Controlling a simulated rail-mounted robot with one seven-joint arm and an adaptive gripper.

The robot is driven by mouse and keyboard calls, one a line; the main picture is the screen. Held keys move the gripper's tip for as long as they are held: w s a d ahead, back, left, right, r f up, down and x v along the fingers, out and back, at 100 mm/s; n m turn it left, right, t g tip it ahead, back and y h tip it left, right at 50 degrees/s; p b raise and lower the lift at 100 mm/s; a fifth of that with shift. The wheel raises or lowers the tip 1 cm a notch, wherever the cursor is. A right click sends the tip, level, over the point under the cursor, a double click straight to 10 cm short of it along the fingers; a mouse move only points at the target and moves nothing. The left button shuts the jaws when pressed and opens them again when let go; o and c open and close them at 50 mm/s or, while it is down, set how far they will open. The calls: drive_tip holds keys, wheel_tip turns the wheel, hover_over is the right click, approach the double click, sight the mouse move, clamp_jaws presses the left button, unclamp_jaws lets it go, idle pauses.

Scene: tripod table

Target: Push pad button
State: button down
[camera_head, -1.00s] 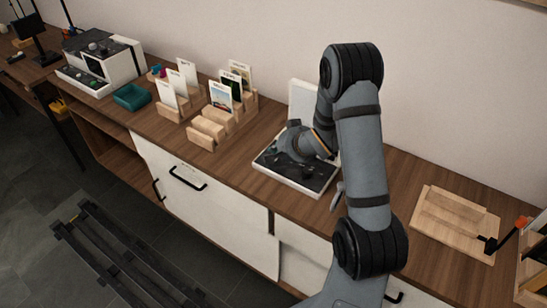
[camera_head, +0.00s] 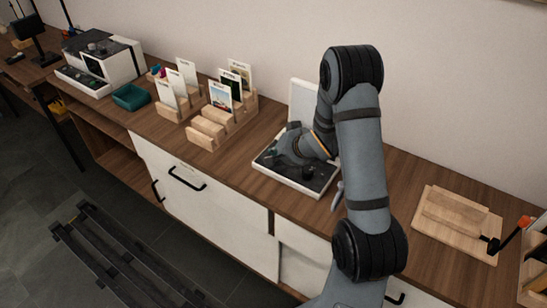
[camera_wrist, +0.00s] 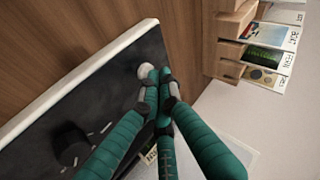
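A white-framed pad (camera_head: 327,178) with a black face lies on the wooden counter. In the wrist view its black face (camera_wrist: 40,110) carries a pale round button (camera_wrist: 146,71) and a black knob (camera_wrist: 70,145). My gripper (camera_wrist: 158,76) has green fingers with their tips together and nothing visible between them. The tips are right beside the pale button, overlapping its edge in the picture; I cannot tell whether they touch it. In the head view my gripper (camera_head: 274,153) is low over the pad's left part, mostly hidden by my wrist.
Wooden card holders (camera_head: 208,130) with upright cards stand left of the pad. A teal tray (camera_head: 131,97) and a white machine (camera_head: 110,62) are farther left. A wooden board (camera_head: 455,222) lies to the right. A white upright panel (camera_head: 302,98) stands behind the pad.

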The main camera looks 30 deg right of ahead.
idle(0.3)
drive_tip(key=shift+r+p, duration=0.5)
drive_tip(key=shift+r, duration=0.15)
wheel_tip(320, 180, up, 6)
drive_tip(key=p, duration=0.5)
drive_tip(key=shift+r, duration=0.1)
idle(1.3)
